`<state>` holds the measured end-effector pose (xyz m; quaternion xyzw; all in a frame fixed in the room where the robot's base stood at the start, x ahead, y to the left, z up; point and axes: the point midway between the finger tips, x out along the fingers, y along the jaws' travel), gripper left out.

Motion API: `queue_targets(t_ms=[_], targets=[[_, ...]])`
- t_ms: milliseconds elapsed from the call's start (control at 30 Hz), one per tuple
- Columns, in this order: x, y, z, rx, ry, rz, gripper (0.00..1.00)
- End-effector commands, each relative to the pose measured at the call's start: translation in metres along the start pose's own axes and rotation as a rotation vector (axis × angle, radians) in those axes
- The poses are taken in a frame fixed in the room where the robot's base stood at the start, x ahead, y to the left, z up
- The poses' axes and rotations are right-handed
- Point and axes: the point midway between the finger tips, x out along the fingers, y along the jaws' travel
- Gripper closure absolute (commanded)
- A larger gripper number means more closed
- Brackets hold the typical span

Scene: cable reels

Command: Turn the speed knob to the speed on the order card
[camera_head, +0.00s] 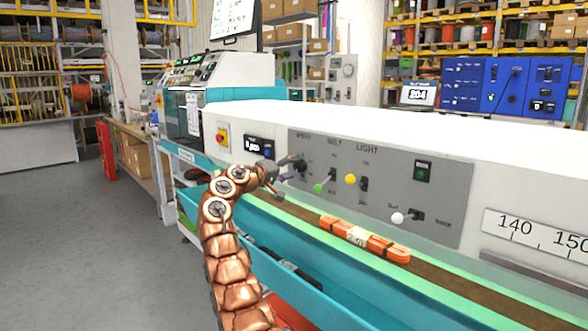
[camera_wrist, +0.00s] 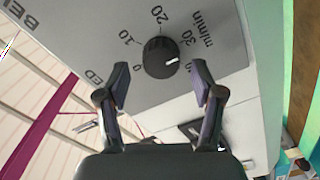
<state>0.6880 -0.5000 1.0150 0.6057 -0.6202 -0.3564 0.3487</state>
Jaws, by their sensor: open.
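The speed knob (camera_wrist: 161,57) is a round black dial on the grey control panel, below the 20 of a m/min scale. Its white mark points right and slightly down, past the 30, toward my right fingertip. In the head view my gripper (camera_head: 284,170) is at the panel's left end, partly covering the knob (camera_head: 300,165). I cannot identify the order card or read a speed on one.
Right of the knob are a green-tipped belt lever (camera_head: 318,188), a yellow-tipped light lever (camera_head: 351,180) and a white-tipped lever (camera_head: 398,218). An orange cable bundle (camera_head: 365,238) lies on the belt below. A red stop button (camera_head: 222,137) and small display (camera_head: 258,146) are left.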

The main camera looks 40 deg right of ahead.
Motion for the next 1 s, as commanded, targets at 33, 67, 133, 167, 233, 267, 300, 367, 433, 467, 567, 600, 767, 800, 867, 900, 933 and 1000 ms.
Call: queue_targets(t_ms=[33,67,133,167,233,267,300,367,433,467,567,600,767,800,867,900,933,1000], targets=[[-0.006,-0.002,-0.001,0.0,0.002,-0.002,0.33],[-0.009,-0.003,0.0,-0.001,0.003,-0.003,0.33],[-0.018,-0.004,0.0,-0.002,0.003,-0.004,0.33],[-0.023,-0.004,-0.001,-0.001,0.005,-0.004,0.33],[-0.035,-0.003,-0.001,-0.001,0.005,-0.004,0.33],[-0.04,-0.003,-0.001,-0.001,0.004,-0.004,0.33],[-0.046,-0.003,0.0,-0.002,0.002,-0.004,0.33],[-0.059,-0.003,0.0,-0.001,0.002,-0.004,0.33],[-0.071,-0.003,0.0,0.0,0.002,-0.004,0.33],[-0.075,-0.003,0.0,-0.001,0.002,-0.004,0.33],[-0.088,-0.004,0.0,-0.004,0.003,-0.003,0.33],[-0.092,-0.004,0.0,-0.005,0.003,-0.004,0.33],[-0.102,-0.003,0.0,-0.005,0.001,-0.003,0.33],[-0.103,-0.003,0.0,-0.005,0.001,-0.003,0.33],[-0.104,-0.003,0.001,-0.005,0.001,-0.003,0.33],[-0.104,-0.003,0.001,-0.005,0.0,-0.002,0.33],[-0.104,-0.002,0.001,-0.004,0.0,-0.002,0.33],[-0.103,-0.002,0.001,-0.004,0.0,-0.002,0.33]])
